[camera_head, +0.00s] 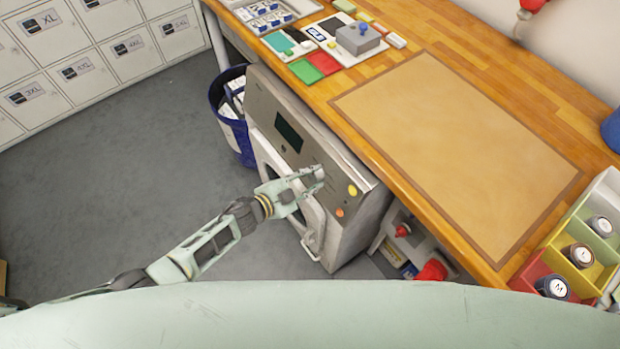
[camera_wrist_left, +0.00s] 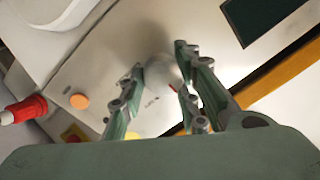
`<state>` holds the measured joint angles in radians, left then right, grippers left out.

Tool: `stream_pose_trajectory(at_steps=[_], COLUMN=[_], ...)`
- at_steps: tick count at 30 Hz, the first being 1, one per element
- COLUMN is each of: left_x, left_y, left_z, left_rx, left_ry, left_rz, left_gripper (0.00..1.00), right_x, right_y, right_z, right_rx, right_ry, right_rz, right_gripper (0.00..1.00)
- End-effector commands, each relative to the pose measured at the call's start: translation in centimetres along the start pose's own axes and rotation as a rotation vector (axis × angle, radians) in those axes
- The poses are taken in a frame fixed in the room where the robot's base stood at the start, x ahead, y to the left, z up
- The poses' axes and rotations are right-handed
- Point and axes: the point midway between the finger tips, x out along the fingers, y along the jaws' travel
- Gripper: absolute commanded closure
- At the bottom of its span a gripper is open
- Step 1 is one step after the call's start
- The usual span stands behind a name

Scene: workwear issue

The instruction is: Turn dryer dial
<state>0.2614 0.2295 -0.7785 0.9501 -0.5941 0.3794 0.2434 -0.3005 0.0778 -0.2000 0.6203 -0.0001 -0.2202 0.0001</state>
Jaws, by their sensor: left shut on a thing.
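The dryer (camera_head: 350,215) is a grey front-loading machine under the wooden counter, with a dark display (camera_head: 289,132) and a round door on its front. Its dial (camera_head: 318,172) is a pale round knob on the control panel, partly hidden by my left gripper (camera_head: 315,180). In the left wrist view the dial (camera_wrist_left: 162,70) sits between the two fingers of my left gripper (camera_wrist_left: 160,78), with a small red mark at its edge. My left gripper is shut on the dial. My right gripper is not clearly in view.
An orange button (camera_head: 340,212) and a yellow button (camera_head: 352,190) sit beside the dial. The counter with its tan mat (camera_head: 455,150) overhangs the dryer. A blue bin (camera_head: 238,135) stands left of the dryer. Grey floor (camera_head: 120,180) is clear at left.

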Motion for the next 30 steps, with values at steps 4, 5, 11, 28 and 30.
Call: stream_pose_trajectory(at_steps=[4, 5, 11, 28, 30], left_x=[-0.2, -0.2, -0.2, -1.7, -2.8], left_y=[1.1, 1.1, 0.9, 0.4, 0.5], left_z=[0.5, 0.5, 0.4, 0.3, 0.2], left_rx=[-0.001, -0.001, -0.001, 0.000, 0.000], left_ry=[-0.009, -0.009, -0.009, -0.004, -0.004], left_rz=[0.015, 0.015, 0.012, 0.005, 0.007], left_gripper=[0.96, 0.68, 0.56, 0.56, 0.56], right_x=[0.1, 0.1, 0.1, 0.0, 0.0], right_y=[0.0, 0.0, 0.0, 0.4, 0.3], right_z=[0.0, 0.0, 0.0, 0.0, 0.0], right_rx=[0.000, 0.000, 0.000, -0.002, -0.002], right_ry=[0.000, 0.000, 0.000, 0.000, 0.000], right_rz=[0.000, 0.000, 0.000, 0.004, 0.004], right_gripper=[0.60, 0.60, 0.60, 0.60, 0.60])
